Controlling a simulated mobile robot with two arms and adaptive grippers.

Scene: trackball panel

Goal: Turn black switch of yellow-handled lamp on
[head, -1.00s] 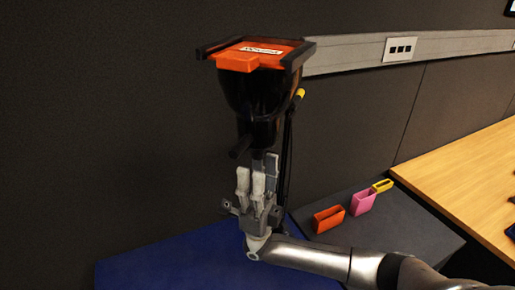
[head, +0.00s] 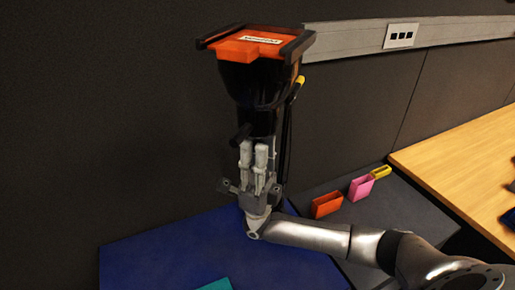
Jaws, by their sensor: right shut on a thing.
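A tall black device (head: 252,85) with an orange top (head: 258,45) stands in the middle of the head view. A short black lever (head: 240,134) sticks out of its lower front. A yellow piece (head: 299,84) shows at its right side, above a thin black rod; I cannot tell whether this is the lamp's handle. My right gripper (head: 258,150) points up and is shut on the lower black part, just right of and below the lever. The fingers hide the exact contact, and I cannot make out a switch. My left gripper is not in view.
A blue surface (head: 180,265) lies below, with a teal item (head: 217,284) at the bottom edge. Orange (head: 327,205), pink (head: 360,188) and yellow (head: 381,171) holders sit on a dark surface. A wooden table (head: 460,160) is at right. A dark wall stands close behind.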

